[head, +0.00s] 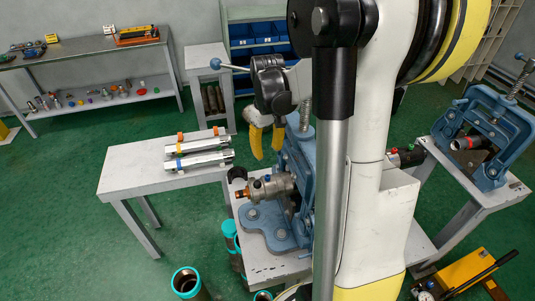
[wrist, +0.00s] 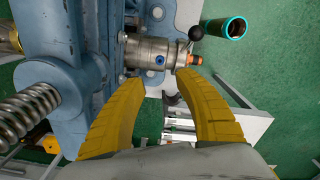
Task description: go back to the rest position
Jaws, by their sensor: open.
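My gripper (head: 267,148) hangs at the centre of the head view with its yellow fingers pointing down. It is open and empty, above and apart from a metal fitting (head: 270,187) with an orange end. The fitting sits in the blue pipe vise (head: 285,155) on a grey stand; my arm hides part of the vise. In the wrist view, the open fingers (wrist: 160,79) spread below the fitting (wrist: 150,53), with the blue vise (wrist: 85,60) and its screw at left.
A second blue vise (head: 487,135) holds a dark pipe on the right stand. A grey table (head: 125,180) at left carries silver tools. Teal-rimmed pipes (head: 186,280) stand on the floor beside the stand. A yellow toolbox (head: 470,272) lies at lower right. Green floor is clear at left.

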